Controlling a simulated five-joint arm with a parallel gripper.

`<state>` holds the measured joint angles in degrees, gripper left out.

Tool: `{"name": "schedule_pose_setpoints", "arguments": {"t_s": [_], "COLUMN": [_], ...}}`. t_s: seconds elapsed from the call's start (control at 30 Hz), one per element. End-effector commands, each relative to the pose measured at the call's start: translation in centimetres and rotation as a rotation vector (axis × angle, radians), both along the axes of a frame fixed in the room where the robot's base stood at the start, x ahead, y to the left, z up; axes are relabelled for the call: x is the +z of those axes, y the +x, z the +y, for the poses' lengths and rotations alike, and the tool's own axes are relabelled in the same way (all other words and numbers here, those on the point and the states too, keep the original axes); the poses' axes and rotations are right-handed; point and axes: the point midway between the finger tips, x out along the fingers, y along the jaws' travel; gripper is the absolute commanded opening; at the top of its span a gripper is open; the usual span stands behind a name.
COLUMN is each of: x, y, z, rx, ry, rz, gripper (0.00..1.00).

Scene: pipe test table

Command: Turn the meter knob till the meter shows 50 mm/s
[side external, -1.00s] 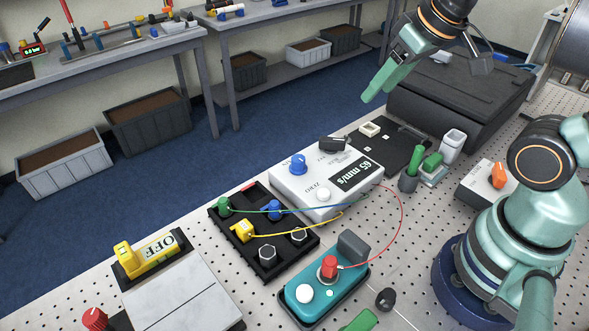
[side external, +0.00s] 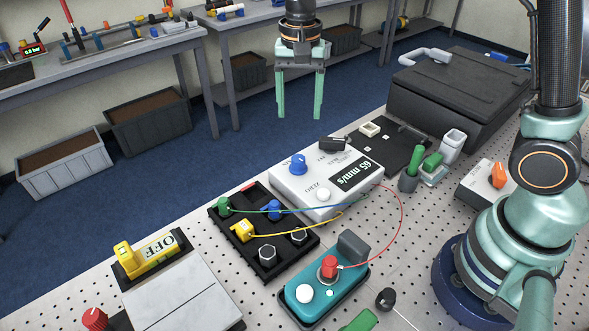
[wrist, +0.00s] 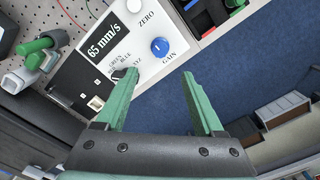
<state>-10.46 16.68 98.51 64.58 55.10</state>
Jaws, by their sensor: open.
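The white meter box (side external: 290,187) stands on the perforated table, and its display (side external: 351,174) reads 65 mm/s. A blue knob (side external: 298,164) sits on its top, labelled GAIN in the wrist view (wrist: 159,47). A black selector knob (side external: 332,144) is near the box's far edge; the wrist view shows colour names beside it, partly hidden by a finger. A white ZERO button (side external: 323,194) is at the near side. My gripper (side external: 301,115) is open and empty, pointing down, above and beyond the meter, apart from it. Its fingers also show in the wrist view (wrist: 168,86).
A black terminal block (side external: 263,231) with coloured plugs and wires adjoins the meter. A teal box (side external: 326,293) with a red plug is nearer. A green-handled tool in a holder (side external: 409,180) and a large black case (side external: 460,92) are to the right. Blue floor lies beyond the table.

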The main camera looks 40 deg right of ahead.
Motion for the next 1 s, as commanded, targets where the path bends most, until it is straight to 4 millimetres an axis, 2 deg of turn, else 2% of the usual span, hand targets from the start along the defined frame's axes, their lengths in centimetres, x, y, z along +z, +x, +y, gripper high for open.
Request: {"name": "schedule_pose_setpoints", "arguments": {"t_s": [0.23,0.5,0.7,1.0], "x": [-2.3,-7.6,-10.6,-12.2], "y": [0.0,-0.1,0.0,0.0], "z": [0.1,0.0,0.1,0.1], "rx": [-0.008,-0.006,-0.006,-0.005], "ry": [-0.002,-0.001,-0.001,-0.001], "rz": [0.009,0.01,0.007,0.004], "gripper": [0.7,0.7,0.7,0.7]}}
